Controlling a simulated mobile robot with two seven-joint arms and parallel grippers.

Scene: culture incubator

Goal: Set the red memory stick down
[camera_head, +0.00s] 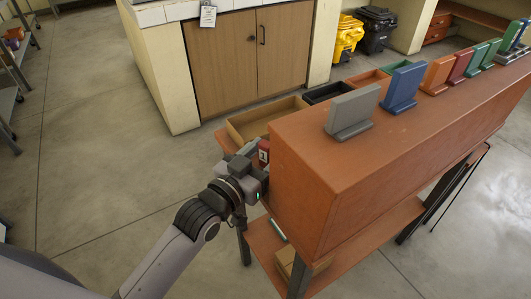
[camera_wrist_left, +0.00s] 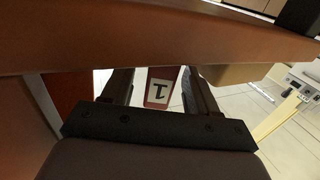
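The red memory stick (camera_head: 264,151) with a white label stands upright at the near left end of the orange-brown cabinet. In the left wrist view the memory stick (camera_wrist_left: 162,88) shows its label between my fingers, with gaps visible on both sides. My left gripper (camera_head: 255,160) is around it and looks open, not pressing on it; the fingers also show in the wrist view (camera_wrist_left: 158,85). The stick's base is hidden in the head view, so I cannot tell what it rests on. My right gripper is in neither view.
An open tan tray (camera_head: 262,118) lies behind the gripper, with a black tray (camera_head: 327,92) beyond it. The cabinet (camera_head: 350,160) is close on the right, carrying a grey stand (camera_head: 352,110), a blue stand (camera_head: 404,88) and several others.

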